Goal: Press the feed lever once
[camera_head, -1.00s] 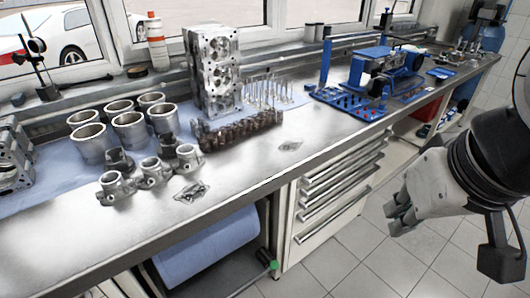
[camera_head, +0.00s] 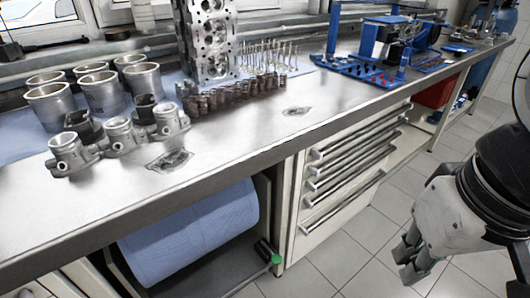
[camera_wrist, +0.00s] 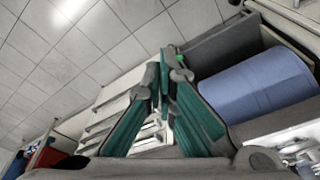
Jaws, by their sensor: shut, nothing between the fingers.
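A lever with a green tip (camera_head: 277,260) sticks out at the lower right of the blue paper roll (camera_head: 190,235), under the bench. I take it to be the feed lever. The roll also shows at the right of the wrist view (camera_wrist: 258,88), with a small green spot (camera_wrist: 180,50) by the dark panel beside it. My gripper (camera_head: 414,268) is at the right of the head view, out over the floor, apart from the lever. In the wrist view its green-padded fingers (camera_wrist: 165,68) come together at the tips, with nothing between them.
A drawer cabinet (camera_head: 340,190) with several handles stands right of the roll. The metal bench top (camera_head: 240,140) above carries cylinder liners (camera_head: 98,90), a cylinder head (camera_head: 208,40) and blue tools (camera_head: 385,45). The tiled floor (camera_head: 340,265) between gripper and cabinet is clear.

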